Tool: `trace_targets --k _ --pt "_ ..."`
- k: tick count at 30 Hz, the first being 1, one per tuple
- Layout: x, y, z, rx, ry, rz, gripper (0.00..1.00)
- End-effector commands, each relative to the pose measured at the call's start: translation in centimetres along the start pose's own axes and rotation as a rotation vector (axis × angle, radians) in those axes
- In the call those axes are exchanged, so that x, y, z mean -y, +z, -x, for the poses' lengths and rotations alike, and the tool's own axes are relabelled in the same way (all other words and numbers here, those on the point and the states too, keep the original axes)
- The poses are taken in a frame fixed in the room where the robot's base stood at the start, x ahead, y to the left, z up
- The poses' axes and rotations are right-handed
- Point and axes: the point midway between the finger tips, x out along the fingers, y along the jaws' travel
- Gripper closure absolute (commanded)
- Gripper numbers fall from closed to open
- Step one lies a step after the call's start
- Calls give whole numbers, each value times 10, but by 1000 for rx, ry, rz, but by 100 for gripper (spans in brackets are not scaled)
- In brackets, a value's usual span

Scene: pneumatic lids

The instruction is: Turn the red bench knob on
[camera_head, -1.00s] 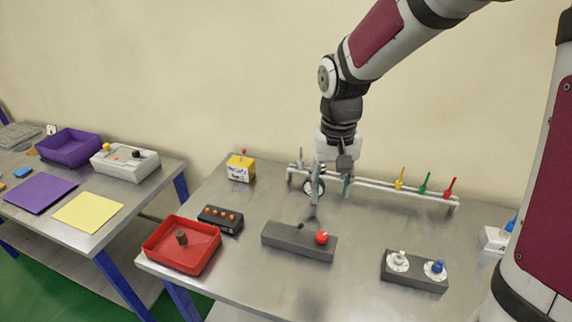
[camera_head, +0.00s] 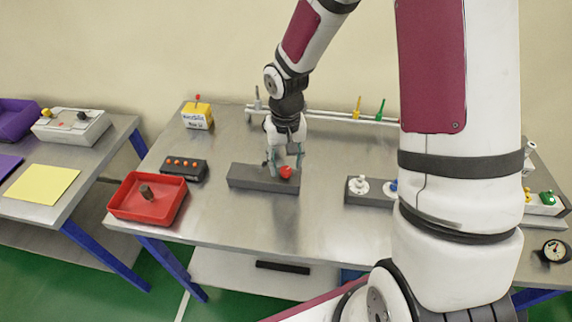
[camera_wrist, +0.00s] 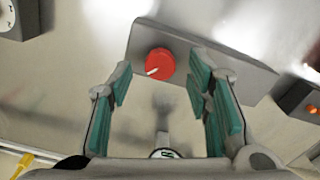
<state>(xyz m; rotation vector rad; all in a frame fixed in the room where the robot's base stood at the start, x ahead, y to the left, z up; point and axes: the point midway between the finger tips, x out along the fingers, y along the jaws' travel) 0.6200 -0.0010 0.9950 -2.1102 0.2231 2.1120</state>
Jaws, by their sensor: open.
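The red bench knob (camera_head: 286,172) sits on the right part of a dark grey block (camera_head: 250,178) on the metal table. In the wrist view the red knob (camera_wrist: 160,64) shows a white pointer line toward its lower left. My gripper (camera_head: 284,160) is open and close above the knob in the head view. In the wrist view my gripper (camera_wrist: 163,95) has its two green-padded fingers apart, with the knob between them in the picture, a little beyond the tips. No contact is visible. A black knob beside the red one is hidden now.
A red tray (camera_head: 128,205) and a box with orange buttons (camera_head: 184,168) stand to the left. A rail with coloured levers (camera_head: 357,106) runs behind. A block with white and blue knobs (camera_head: 372,190) is to the right, partly hidden by my arm. Bare table lies in front.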

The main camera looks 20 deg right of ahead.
Motion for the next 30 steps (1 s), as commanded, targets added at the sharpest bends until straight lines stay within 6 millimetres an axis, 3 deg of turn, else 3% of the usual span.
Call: trace_targets --k 6,14,20,30 --pt "0 0 -14 0 -1 0 55" --pt "0 0 -14 -1 0 0 55" --pt "0 0 -14 -1 0 1 98" --pt "0 0 -14 -1 0 25 100"
